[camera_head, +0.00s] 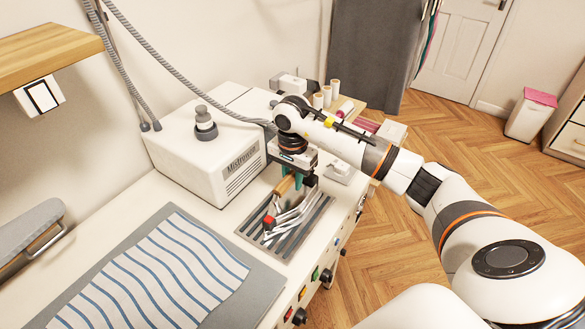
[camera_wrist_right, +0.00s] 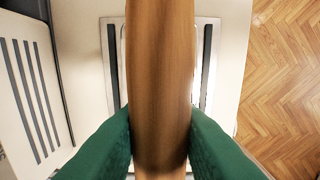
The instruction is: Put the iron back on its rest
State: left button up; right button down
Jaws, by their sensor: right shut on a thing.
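The iron (camera_head: 290,217) has a pale metal body, a wooden handle (camera_head: 284,186) and a red part at its near end. It is over the grey ribbed rest (camera_head: 250,232); I cannot tell whether it touches the rest or hangs just above. My right gripper (camera_head: 297,183) is shut on the handle from above. In the right wrist view the handle (camera_wrist_right: 160,85) runs between the green fingers of the gripper (camera_wrist_right: 160,140) and hides most of the iron. Dark strips of the rest (camera_wrist_right: 112,65) show on both sides. My left gripper is not in view.
A white steam unit (camera_head: 190,150) stands behind and left of the rest, with a grey hose (camera_head: 190,88) above it. Striped cloth (camera_head: 160,270) lies on a grey mat at front left. Thread spools (camera_head: 326,95) stand beyond my arm. Knobs line the table's right edge.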

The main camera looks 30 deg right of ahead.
jog(key=shift+w+r, duration=0.1)
jog(key=shift+r, duration=0.05)
jog(key=c, duration=1.6)
grip_release()
jog(key=shift+f, duration=0.2)
jog(key=o, duration=0.4)
jog(key=shift+s+a+r, duration=0.1)
jog(key=shift+s, duration=0.1)
jog(key=shift+o, duration=0.2)
jog(key=shift+w+r, duration=0.1)
jog(key=shift+r, duration=0.1)
notch_tip(320, 180, up, 11)
jog(key=b, duration=0.3)
jog(key=shift+f, duration=0.15)
jog(key=shift+r, duration=0.55)
